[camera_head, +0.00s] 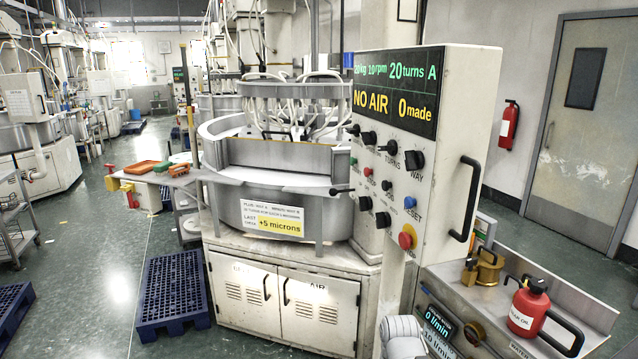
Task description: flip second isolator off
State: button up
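No part in view is clearly labelled as an isolator, and I cannot tell which one is the second. The control panel (452,150) of the lapping machine stands right of centre. It carries several black knobs, including a large turn knob (414,160), plus a blue button (409,202) marked RESET and a red mushroom button (406,240) on a yellow base. Its display (396,92) reads "NO AIR" and "0 made". A grey-white rounded part at the bottom edge seems to be my arm. My gripper's fingers do not show.
A bench (458,290) at the lower right holds a red can (527,310) and brass pieces (488,268). The lapping machine's cabinet (240,290) stands in the centre. Blue pallets (172,290) lie on the floor at left. A door (580,125) and a red extinguisher (509,125) are behind.

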aim_at(134, 205)
jog(key=u, duration=1.1)
jog(key=i, duration=2.95)
jog(key=u, duration=0.25)
